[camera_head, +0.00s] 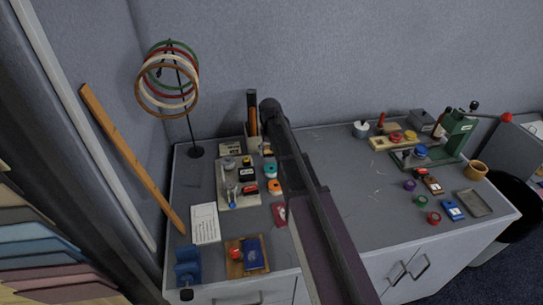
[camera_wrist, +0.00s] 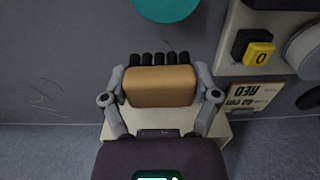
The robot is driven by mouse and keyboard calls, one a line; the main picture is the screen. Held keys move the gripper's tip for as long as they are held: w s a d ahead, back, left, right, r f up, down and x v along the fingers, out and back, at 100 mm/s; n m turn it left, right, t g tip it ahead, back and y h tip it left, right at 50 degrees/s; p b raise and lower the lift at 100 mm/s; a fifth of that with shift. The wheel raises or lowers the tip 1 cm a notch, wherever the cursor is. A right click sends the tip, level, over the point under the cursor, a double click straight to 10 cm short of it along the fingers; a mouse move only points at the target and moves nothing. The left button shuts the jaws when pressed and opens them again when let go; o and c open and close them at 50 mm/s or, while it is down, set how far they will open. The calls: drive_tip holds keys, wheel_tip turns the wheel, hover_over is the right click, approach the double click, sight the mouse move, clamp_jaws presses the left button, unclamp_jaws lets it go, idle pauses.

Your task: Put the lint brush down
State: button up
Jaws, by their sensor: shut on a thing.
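In the wrist view my gripper (camera_wrist: 160,88) has its two grey fingers closed on the sides of a tan block (camera_wrist: 160,86), which I take to be the lint brush. A row of several black rounded ends shows along its upper edge. A pale box (camera_wrist: 220,130) lies behind and below the block. Whether the block touches the box cannot be told. In the head view my arm hides the fingers.
The grey table (camera_head: 350,180) has free room right of my arm. A beige board (camera_head: 225,195) with stamps, an orange roll (camera_head: 275,187) and a teal roll (camera_head: 270,170) lie left of it. A ring stand (camera_head: 195,151) is at back left, a green press (camera_head: 457,135) at right.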

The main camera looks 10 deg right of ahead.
sight(268, 160)
drive_tip(key=shift+w+a+f, duration=0.15)
drive_tip(key=shift+w, duration=0.25)
drive_tip(key=shift+w+a+f, duration=0.1)
drive_tip(key=shift+w, duration=0.25)
drive_tip(key=shift+s+f+b, duration=0.15)
drive_tip(key=shift+f+b, duration=1.45)
drive_tip(key=shift+b, duration=0.25)
drive_tip(key=shift+f, duration=0.2)
drive_tip(key=o, duration=0.8)
drive_tip(key=shift+r, duration=0.1)
drive_tip(key=shift+o, duration=0.2)
drive_tip(key=shift+r, duration=0.1)
wheel_tip(268, 160, up, 12)
drive_tip(key=p, duration=1.2)
